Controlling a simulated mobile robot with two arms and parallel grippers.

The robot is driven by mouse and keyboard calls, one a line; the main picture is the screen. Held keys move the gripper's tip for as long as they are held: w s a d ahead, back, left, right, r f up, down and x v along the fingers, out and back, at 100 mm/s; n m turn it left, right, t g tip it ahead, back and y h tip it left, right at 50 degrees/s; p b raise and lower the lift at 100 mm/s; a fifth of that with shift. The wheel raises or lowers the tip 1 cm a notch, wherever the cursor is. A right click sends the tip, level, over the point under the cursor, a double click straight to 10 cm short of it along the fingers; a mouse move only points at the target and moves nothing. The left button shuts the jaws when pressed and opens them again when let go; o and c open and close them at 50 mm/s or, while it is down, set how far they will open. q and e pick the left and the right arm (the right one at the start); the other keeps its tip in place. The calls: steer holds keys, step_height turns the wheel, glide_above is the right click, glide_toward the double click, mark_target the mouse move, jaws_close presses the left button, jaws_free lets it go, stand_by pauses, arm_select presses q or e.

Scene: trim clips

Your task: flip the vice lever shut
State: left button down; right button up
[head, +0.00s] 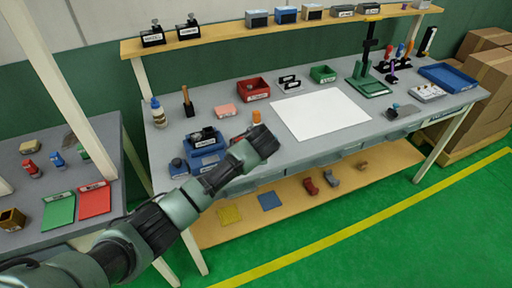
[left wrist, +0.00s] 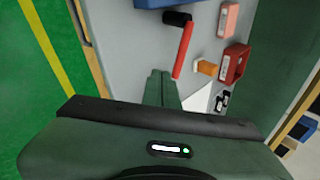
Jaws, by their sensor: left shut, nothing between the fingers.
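A red lever bar (left wrist: 183,48) with a black end piece (left wrist: 177,18) shows in the left wrist view, just beyond my fingers. I take it to be the vice lever. The blue body at the top edge (left wrist: 155,3) of that view is mostly cut off; in the head view a blue labelled unit (head: 206,157) stands at the bench's front left. My left gripper (head: 266,139) is over the front of the bench, right of this unit. Its fingers (left wrist: 160,76) are shut and empty, close to the lever; contact cannot be told. In the head view my gripper seems to hide the lever.
An orange cylinder (left wrist: 207,68), a pink block (head: 225,110) and a red bin (head: 253,89) are near the lever. A white sheet (head: 320,114) lies to the right. A bottle (head: 158,112) stands at the left. A lower shelf (head: 300,210) runs below the bench.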

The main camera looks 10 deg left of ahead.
arm_select(q)
steer(key=a+b+v, duration=0.1)
steer(key=v, duration=0.5)
steer(key=shift+d+r, duration=0.15)
steer(key=shift+r, duration=0.35)
arm_select(e)
steer(key=shift+w+a+f, duration=0.25)
steer(key=shift+w+f, duration=0.2)
steer(key=shift+f, duration=0.3)
arm_select(q)
steer(key=shift+s, duration=0.25)
arm_select(e)
steer(key=shift+w, duration=0.2)
